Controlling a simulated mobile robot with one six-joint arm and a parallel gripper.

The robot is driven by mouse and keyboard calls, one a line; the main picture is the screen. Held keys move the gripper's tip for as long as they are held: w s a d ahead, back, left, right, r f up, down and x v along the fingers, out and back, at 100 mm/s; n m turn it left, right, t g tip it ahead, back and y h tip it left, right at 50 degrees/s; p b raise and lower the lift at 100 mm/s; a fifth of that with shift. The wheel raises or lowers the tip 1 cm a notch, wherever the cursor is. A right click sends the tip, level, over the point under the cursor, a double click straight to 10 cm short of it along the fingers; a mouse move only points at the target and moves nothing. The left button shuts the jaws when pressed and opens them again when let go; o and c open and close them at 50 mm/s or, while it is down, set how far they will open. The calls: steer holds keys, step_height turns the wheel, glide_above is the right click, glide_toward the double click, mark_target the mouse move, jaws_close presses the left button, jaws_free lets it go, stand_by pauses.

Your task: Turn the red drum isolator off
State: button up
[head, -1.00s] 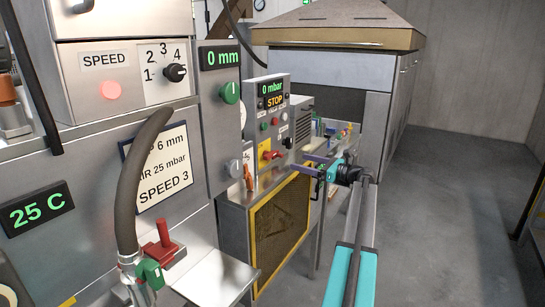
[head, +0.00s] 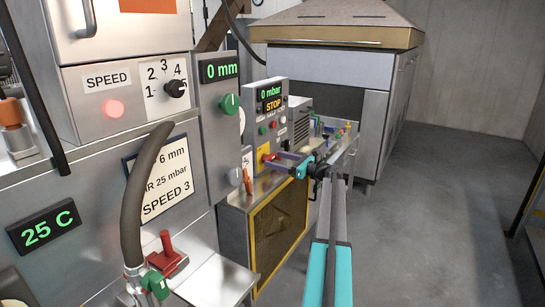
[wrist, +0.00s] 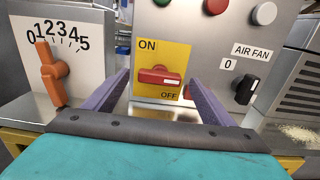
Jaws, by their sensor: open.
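The red drum isolator (wrist: 158,77) is a red handle on a yellow plate (wrist: 175,52) marked ON at the top and OFF at the bottom. Its handle lies roughly horizontal in the wrist view. It also shows small in the head view (head: 265,152), on the grey control box. My gripper (wrist: 156,100) is open, with its purple fingers on either side below the handle and a gap between them. In the head view my gripper (head: 277,162) is close in front of the isolator. I cannot tell whether a finger touches the handle.
An orange knob (wrist: 53,68) with a number scale is left of the isolator. A black AIR FAN switch (wrist: 246,88) is to the right. Round buttons (wrist: 215,6) sit above. A red lever (head: 167,246) and a hose (head: 142,195) stand nearer. Floor at right is clear.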

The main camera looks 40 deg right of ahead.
mark_target(269, 158)
steer(key=shift+p+x, duration=0.35)
steer(key=shift+x, duration=0.85)
steer(key=c, duration=1.1)
steer(key=shift+o, duration=0.2)
